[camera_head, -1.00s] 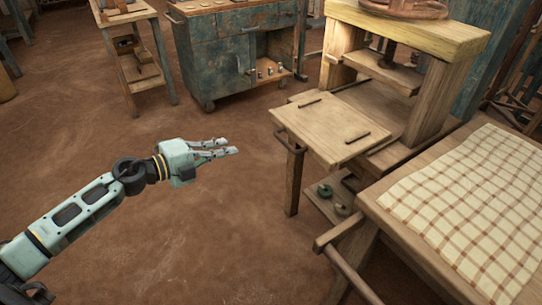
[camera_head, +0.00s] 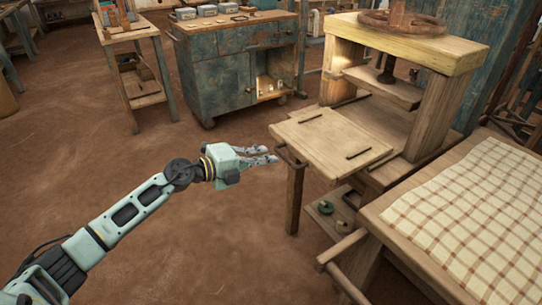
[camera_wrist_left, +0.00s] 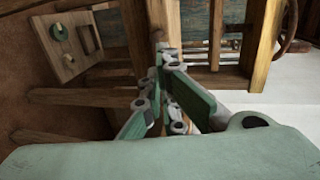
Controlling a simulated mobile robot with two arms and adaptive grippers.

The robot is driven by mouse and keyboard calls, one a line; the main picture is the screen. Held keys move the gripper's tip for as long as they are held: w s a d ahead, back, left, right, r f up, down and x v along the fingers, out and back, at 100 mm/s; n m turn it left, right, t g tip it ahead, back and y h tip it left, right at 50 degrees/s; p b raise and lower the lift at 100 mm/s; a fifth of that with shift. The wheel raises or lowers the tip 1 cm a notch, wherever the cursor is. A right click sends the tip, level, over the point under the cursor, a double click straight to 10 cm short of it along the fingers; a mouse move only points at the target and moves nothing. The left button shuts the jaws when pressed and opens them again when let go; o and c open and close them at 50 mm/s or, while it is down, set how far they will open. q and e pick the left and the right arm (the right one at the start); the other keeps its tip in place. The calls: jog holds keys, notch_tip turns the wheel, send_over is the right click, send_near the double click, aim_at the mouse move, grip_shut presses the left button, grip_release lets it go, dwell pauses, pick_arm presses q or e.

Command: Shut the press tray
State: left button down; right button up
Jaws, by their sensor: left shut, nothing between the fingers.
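The press tray (camera_head: 330,141) is a flat wooden board with dark bars on top. It sticks out from the wooden press (camera_head: 437,105) toward the left, with a dark handle (camera_head: 291,158) on its near left edge. My left gripper (camera_head: 276,155) is shut and empty, its fingertips pointing right, just left of the handle. I cannot tell whether they touch it. In the left wrist view its fingers (camera_wrist_left: 165,75) are together in front of wooden beams; the tray is hard to make out there. My right gripper is not in view.
A table with checked cloth (camera_head: 480,215) stands at the lower right. A low shelf under the tray holds a green roll (camera_head: 325,207). A blue cabinet (camera_head: 225,85) and a small wooden stand (camera_head: 140,90) are behind. The floor at left is clear.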

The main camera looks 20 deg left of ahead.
pick_arm(q)
jog(key=shift+x, duration=1.35)
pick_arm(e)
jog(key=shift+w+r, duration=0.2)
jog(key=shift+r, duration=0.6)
